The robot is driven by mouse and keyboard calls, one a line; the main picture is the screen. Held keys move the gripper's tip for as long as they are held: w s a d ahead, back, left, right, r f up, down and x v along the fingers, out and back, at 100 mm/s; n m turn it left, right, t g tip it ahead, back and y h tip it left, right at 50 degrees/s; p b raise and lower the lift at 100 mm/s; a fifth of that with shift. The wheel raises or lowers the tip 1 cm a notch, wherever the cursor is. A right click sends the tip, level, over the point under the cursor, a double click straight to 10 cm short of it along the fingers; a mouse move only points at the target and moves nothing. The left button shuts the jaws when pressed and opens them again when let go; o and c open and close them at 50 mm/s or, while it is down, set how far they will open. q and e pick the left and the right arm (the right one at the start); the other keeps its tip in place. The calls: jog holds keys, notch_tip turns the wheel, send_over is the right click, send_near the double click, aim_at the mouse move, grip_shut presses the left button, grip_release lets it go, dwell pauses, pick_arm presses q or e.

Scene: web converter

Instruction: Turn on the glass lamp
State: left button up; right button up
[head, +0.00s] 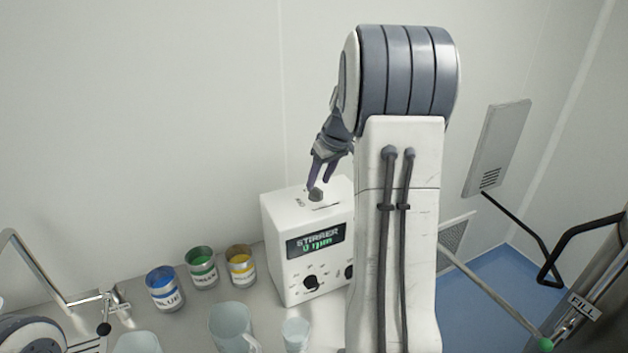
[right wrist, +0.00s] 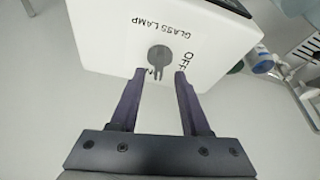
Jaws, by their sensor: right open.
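The white box (head: 283,243) with a STIRRER display stands on the counter against the wall. On its top is a small grey switch knob (head: 316,195). In the right wrist view, the knob (right wrist: 158,54) sits beside the words GLASS LAMP, with OFF to its right and a partly hidden label below it. Its narrow end points towards my gripper. My right gripper (head: 322,180) is above the box top with its fingertips close to the knob. In the right wrist view, my gripper (right wrist: 159,73) is open, its fingers on either side of the knob's narrow end. I cannot tell whether they touch it. My left gripper is out of view.
Blue (head: 165,288), green (head: 201,268) and yellow (head: 241,265) labelled cans stand left of the box. A glass jug (head: 231,327) and a small cup (head: 296,334) stand in front. A metal tap (head: 108,302) is at the left.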

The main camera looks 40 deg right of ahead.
aim_at(316, 192)
jog(key=shift+x, duration=1.4)
grip_shut()
jog(key=shift+a+m+h, duration=0.15)
jog(key=shift+m+h, duration=0.25)
jog(key=shift+m, duration=0.8)
grip_release()
